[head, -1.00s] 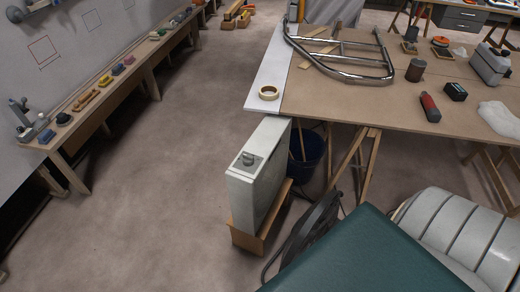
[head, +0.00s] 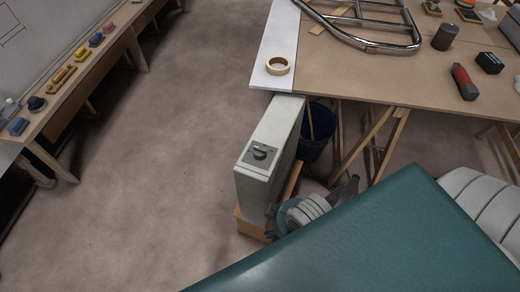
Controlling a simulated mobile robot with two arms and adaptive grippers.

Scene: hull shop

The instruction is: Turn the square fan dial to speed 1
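The fan dial is a dark knob (head: 260,151) on a square grey plate (head: 251,163). A grey jointed piece with teal parts, perhaps an arm link of mine, shows low beside the box's right side.
The brown-topped worktable (head: 350,84) stands behind and right of the box, bearing a tape roll (head: 278,66) and a metal rail frame (head: 375,45). A dark blue bucket (head: 318,146) is under it. Floor left of the box is clear.

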